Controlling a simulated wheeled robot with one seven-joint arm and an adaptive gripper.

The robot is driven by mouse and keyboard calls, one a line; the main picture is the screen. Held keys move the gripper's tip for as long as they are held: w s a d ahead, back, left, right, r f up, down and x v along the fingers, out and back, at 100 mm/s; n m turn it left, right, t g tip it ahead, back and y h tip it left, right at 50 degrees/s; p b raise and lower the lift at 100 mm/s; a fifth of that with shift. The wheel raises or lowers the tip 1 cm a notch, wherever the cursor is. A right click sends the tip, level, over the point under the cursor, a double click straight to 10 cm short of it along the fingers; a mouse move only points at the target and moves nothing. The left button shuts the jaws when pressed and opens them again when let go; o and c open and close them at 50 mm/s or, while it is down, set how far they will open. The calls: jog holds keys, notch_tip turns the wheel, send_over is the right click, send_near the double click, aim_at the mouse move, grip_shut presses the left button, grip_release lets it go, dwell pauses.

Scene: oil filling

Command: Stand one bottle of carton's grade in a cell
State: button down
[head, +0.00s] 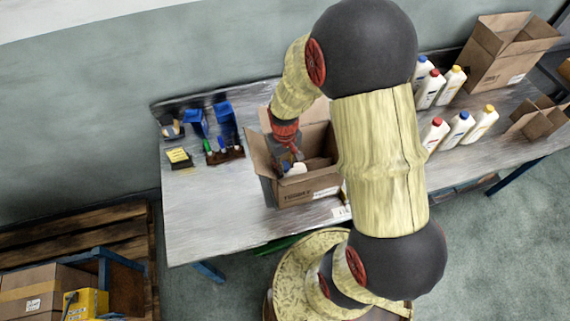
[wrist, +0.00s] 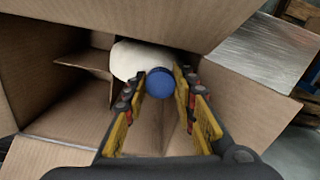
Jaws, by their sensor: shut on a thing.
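An open cardboard carton (head: 311,190) stands on the table below my arm, with printing on its front. In the wrist view its inner wall (wrist: 45,75) and cardboard dividers (wrist: 80,66) show. A white bottle (wrist: 135,58) with a blue cap (wrist: 160,82) is inside the carton opening; it also shows in the head view (head: 297,169). My gripper (head: 291,160) reaches down into the carton. In the wrist view my gripper's yellow-padded fingers (wrist: 160,100) stand on both sides of the blue cap, shut on the bottle. The bottle's base and the cell floor beneath it are hidden.
Several white bottles with red, blue and yellow caps stand at the right, such as a red-capped one (head: 435,133). Other open boxes (head: 508,52) stand behind them. Blue bins (head: 226,122) and small tools are at the left. The table's front left (head: 210,225) is clear.

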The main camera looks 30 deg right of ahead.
jog(key=shift+f+b, duration=0.45)
jog(key=shift+f, duration=0.1)
jog(key=c, duration=1.4)
grip_release()
notch_tip(320, 180, up, 12)
jog(key=s+a+r+t+b, duration=0.1)
jog(key=s+a+t+b, duration=0.1)
jog(key=s+a+b, duration=0.1)
jog(key=s+a+r+t+b, duration=0.1)
jog(key=s+a+b, duration=0.2)
jog(key=s+b, duration=0.2)
jog(key=s+a+r+t+b, duration=0.2)
jog(key=s+a+b, duration=0.1)
jog(key=b, duration=0.4)
jog(key=shift+s+a+t+b, duration=0.25)
jog(key=shift+s+t+b, duration=0.1)
jog(key=shift+s, duration=0.5)
